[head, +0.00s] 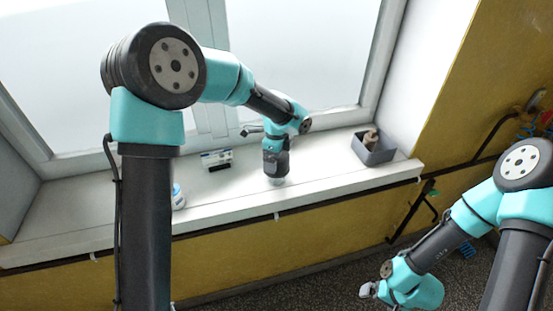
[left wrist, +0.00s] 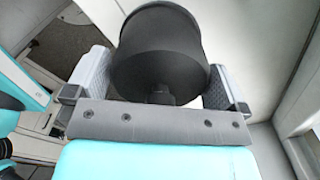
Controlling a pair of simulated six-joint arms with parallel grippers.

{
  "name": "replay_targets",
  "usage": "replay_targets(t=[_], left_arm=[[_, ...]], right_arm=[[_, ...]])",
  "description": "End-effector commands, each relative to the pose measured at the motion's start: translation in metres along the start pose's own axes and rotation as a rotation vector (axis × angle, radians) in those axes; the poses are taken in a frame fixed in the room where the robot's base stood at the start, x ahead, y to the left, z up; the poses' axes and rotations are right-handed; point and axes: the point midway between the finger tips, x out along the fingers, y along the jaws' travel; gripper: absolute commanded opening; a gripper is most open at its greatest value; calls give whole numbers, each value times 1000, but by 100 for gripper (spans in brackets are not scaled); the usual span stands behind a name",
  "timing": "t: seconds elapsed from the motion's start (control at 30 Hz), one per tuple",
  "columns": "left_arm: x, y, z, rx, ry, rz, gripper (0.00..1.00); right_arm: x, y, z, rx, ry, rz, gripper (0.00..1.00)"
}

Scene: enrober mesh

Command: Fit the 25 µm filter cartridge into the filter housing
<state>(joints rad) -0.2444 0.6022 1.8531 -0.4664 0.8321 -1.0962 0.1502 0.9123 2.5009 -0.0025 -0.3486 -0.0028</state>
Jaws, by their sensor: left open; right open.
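A grey open bin (head: 378,156) on the sill holds a tan-brown piece (head: 370,138), too small to identify as the cartridge. My right gripper (head: 368,290) is open and empty, low in front of the sill, above the dark floor.
A white bottle with a blue cap (head: 178,196) and a small white-and-black box (head: 216,160) stand on the sill left of my left gripper. The window rises behind. A dark pipe (head: 350,193) runs below the sill. The sill between gripper and bin is clear.

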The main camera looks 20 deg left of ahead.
Motion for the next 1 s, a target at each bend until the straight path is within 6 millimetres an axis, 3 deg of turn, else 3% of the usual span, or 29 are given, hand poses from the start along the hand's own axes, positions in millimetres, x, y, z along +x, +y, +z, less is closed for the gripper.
replay_targets(t=[0.43, 0.8, 1.0], left_arm=[[0, 0, 0, 0, 1, -1, 100], [-1, 0, 0, 0, 1, -1, 65], [-1, 0, 0, 0, 1, -1, 63]], right_arm=[[0, 0, 0, 0, 0, 0, 100], [0, 0, 0, 0, 0, 0, 100], [0, 0, 0, 0, 0, 0, 100]])
